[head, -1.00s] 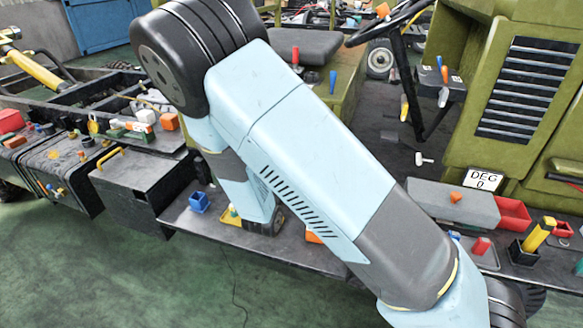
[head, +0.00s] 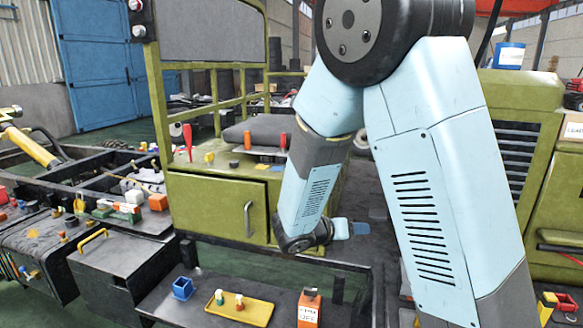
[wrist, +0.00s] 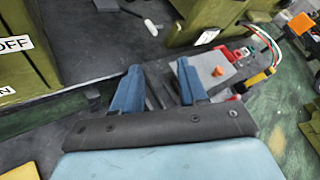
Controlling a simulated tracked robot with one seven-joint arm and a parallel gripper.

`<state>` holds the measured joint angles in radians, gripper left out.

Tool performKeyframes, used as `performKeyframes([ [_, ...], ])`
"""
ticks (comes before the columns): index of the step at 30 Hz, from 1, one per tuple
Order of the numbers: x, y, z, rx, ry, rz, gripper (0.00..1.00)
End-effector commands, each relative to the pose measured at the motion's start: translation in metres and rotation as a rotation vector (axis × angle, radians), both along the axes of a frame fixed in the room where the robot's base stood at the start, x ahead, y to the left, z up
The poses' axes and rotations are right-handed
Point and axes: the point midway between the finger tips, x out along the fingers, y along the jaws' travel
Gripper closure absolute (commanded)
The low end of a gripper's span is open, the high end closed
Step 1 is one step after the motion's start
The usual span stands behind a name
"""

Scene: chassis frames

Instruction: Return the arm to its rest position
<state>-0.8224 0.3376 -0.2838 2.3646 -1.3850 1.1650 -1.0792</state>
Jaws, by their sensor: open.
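My arm spans the right half of the head view, bent at a high elbow, and its wrist hangs in front of the green vehicle's open cab. My gripper (head: 350,228) shows there only partly, small and pale blue, pointing right, above the dark step. In the wrist view my gripper (wrist: 160,85) has its two blue fingers apart with nothing held between them. It is clear of any object that I can make out.
The dark step (head: 215,270) carries a blue bin (head: 183,288), a yellow tray (head: 258,312) with small pieces, and an orange box (head: 309,308). The green seat box (head: 222,205) stands behind my wrist.

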Motion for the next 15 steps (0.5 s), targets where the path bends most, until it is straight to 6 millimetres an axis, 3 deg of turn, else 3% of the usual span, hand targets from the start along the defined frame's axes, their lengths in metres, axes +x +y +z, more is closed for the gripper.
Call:
performKeyframes([
  [6, -0.035, -0.047, 0.026, 0.296, -0.17, -0.3, 0.57],
  [15, -0.089, -0.085, 0.055, 0.668, -0.429, -0.713, 0.57],
])
